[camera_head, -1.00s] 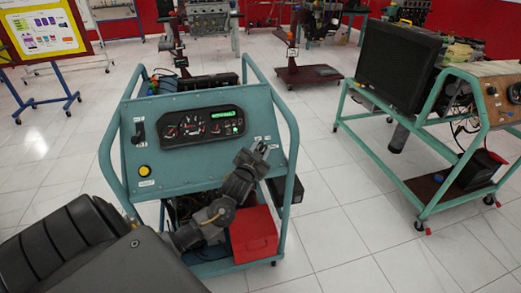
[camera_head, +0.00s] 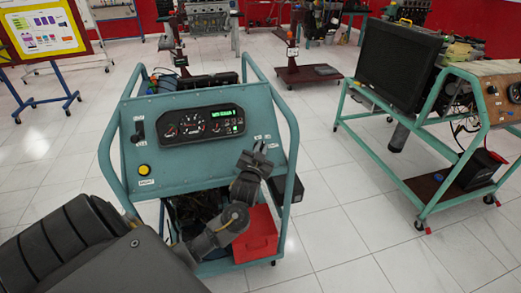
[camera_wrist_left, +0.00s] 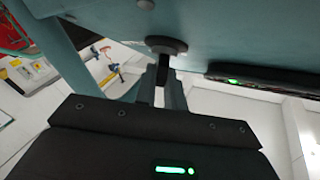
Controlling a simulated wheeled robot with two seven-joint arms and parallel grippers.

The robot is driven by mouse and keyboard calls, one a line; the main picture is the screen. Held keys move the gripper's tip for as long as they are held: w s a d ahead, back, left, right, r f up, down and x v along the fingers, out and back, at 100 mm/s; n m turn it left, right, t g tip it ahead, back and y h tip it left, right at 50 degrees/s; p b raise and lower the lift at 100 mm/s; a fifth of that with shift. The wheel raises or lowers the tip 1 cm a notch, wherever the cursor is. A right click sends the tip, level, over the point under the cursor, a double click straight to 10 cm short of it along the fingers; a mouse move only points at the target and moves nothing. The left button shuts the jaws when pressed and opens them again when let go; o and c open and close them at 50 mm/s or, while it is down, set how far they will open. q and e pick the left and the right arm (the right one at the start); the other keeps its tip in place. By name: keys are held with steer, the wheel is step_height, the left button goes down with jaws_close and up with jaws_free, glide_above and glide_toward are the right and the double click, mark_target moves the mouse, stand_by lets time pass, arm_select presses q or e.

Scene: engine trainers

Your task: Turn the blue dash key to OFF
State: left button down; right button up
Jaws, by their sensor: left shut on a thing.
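The teal dash panel (camera_head: 200,165) stands ahead of me, with a black gauge cluster (camera_head: 201,124) and a lit green display. My left gripper (camera_head: 259,150) is at the panel's right side, by the small white labels. In the left wrist view, my left gripper (camera_wrist_left: 163,88) is shut on the narrow dark part of the dash key (camera_wrist_left: 166,67), below a round dark collar (camera_wrist_left: 166,45) on the panel. The key looks dark there, and its blue colour does not show. In the head view the gripper hides the key. My right gripper is not in view.
A yellow button (camera_head: 144,170) and a black switch (camera_head: 138,131) are on the panel's left side. Teal tube rails (camera_head: 289,120) flank the panel. A red box (camera_head: 256,236) sits below my left arm. Another engine stand (camera_head: 415,150) is at the right, with clear floor between.

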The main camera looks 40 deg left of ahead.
arm_select(q)
steer(key=n+y, duration=0.2)
steer(key=n+g+y, duration=0.1)
steer(key=shift+w+d+f+n+b, duration=0.2)
steer(key=shift+d+n+b, duration=0.1)
steer(key=shift+n, duration=0.1)
steer(key=shift+n+g+y+b, duration=0.35)
steer(key=shift+n+g+y, duration=0.35)
steer(key=shift+n+y, duration=0.4)
steer(key=shift+w+n+g+y+b, duration=0.1)
steer(key=shift+n+g+y+b, duration=0.55)
steer(key=shift+n+g+y, duration=0.75)
steer(key=shift+n, duration=0.7)
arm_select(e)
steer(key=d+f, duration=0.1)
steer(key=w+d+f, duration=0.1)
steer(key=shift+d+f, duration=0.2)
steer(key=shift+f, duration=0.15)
arm_select(q)
steer(key=shift+r+n+g, duration=0.15)
steer(key=shift+n+g, duration=0.15)
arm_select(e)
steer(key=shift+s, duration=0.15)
arm_select(q)
steer(key=c, duration=1.5)
jaws_free()
